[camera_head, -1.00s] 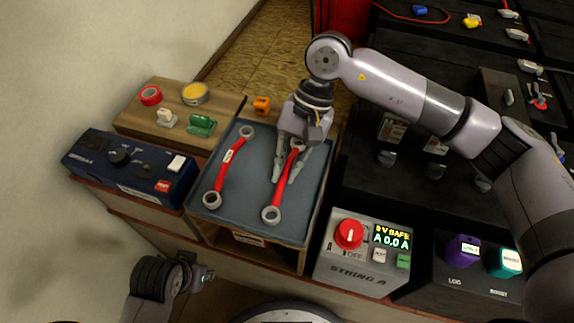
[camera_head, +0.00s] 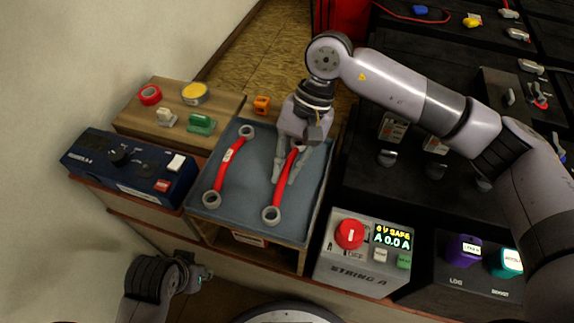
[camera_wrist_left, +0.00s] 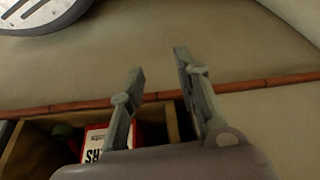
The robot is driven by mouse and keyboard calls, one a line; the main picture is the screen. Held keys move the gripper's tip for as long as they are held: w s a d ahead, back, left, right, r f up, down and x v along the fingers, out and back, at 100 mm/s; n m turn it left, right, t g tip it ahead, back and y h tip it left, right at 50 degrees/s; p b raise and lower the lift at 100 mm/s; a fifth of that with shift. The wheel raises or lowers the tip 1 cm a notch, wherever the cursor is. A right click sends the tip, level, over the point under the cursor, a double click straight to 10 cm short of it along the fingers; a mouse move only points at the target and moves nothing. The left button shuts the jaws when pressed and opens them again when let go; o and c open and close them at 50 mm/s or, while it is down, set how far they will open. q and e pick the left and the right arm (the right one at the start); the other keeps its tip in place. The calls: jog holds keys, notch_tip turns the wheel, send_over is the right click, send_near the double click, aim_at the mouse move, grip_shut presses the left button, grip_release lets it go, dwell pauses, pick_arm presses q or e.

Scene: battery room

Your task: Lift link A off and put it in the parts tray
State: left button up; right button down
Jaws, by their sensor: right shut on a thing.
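The blue-grey parts tray (camera_head: 237,205) sits on the bench in the head view, with two red links with grey ring ends in it. The left link (camera_head: 231,160) lies aslant along the tray's left side. My right gripper (camera_head: 285,180) reaches down into the tray and is shut on the right link (camera_head: 281,190), whose near ring end is at the tray's near right. The fingers partly hide this link's far end. I cannot read which link is A. My left gripper (camera_head: 201,277) is low in front of the bench, empty; the left wrist view shows its fingers (camera_wrist_left: 160,65) apart.
A wooden board (camera_head: 180,108) with tapes and small parts is left of the tray. A blue meter box (camera_head: 130,168) is in front of it. The String A panel (camera_head: 352,275) stands right of the tray, with black battery units (camera_head: 400,190) beyond. An open drawer (camera_wrist_left: 40,150) shows below.

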pick_arm(q)
jog(key=shift+s+r, duration=0.35)
jog(key=shift+r, duration=0.2)
jog(key=shift+a+r+b, duration=0.1)
jog(key=shift+r+b, duration=0.2)
jog(key=shift+r, duration=0.05)
pick_arm(e)
jog(key=shift+f, duration=0.1)
pick_arm(q)
jog(key=shift+r, duration=0.1)
jog(key=shift+r, duration=0.3)
jog(key=shift+s, duration=0.1)
jog(key=shift+r, duration=0.3)
